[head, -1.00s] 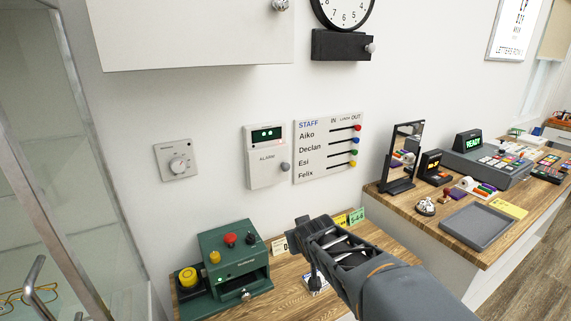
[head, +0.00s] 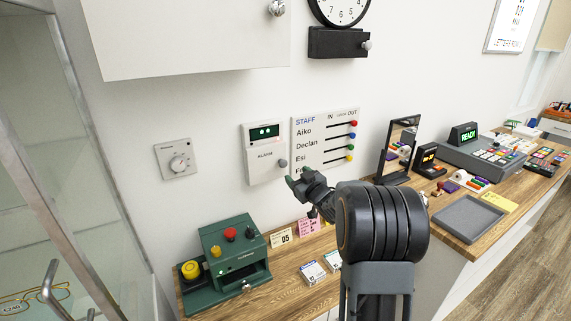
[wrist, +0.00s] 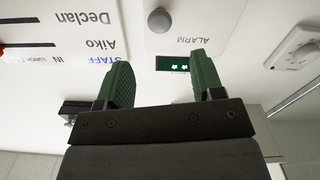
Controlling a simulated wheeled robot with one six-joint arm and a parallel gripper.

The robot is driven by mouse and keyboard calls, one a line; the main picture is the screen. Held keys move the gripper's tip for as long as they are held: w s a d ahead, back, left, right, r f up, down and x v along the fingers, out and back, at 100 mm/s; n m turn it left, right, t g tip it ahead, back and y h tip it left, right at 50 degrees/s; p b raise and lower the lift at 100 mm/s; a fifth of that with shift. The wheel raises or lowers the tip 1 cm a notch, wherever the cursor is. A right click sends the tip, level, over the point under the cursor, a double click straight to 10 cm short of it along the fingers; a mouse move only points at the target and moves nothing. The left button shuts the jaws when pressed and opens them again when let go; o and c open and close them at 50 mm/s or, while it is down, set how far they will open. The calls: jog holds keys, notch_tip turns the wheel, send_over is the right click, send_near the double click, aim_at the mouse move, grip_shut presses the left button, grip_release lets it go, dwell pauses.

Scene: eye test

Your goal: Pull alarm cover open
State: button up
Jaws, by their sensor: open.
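The white alarm box (head: 255,130) hangs on the wall, with a dark display of pale green marks in its upper part. Its lower front, the cover labelled ALARM (head: 264,169), looks closed. A round grey knob (head: 283,163) sits at the cover's right side. My gripper (head: 296,181) is open, just below and right of the knob in the head view. In the upside-down wrist view, the green fingers of my gripper (wrist: 160,62) stand apart with nothing between them. The knob (wrist: 160,20) shows beyond the fingertips there, apart from them.
The staff board (head: 324,137) hangs close on the right, partly hidden by my gripper. A thermostat (head: 176,159) is on the left. A white cabinet (head: 185,35) is above. A green machine (head: 232,261) and cards (head: 281,238) stand on the counter below.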

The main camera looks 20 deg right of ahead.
aim_at(284, 164)
jog(key=w, duration=0.3)
jog(key=w+p, duration=0.1)
jog(key=w, duration=0.1)
jog(key=w+a+p, duration=0.1)
jog(key=w, duration=0.2)
jog(key=shift+w, duration=0.35)
jog(key=shift+c, duration=0.2)
grip_shut()
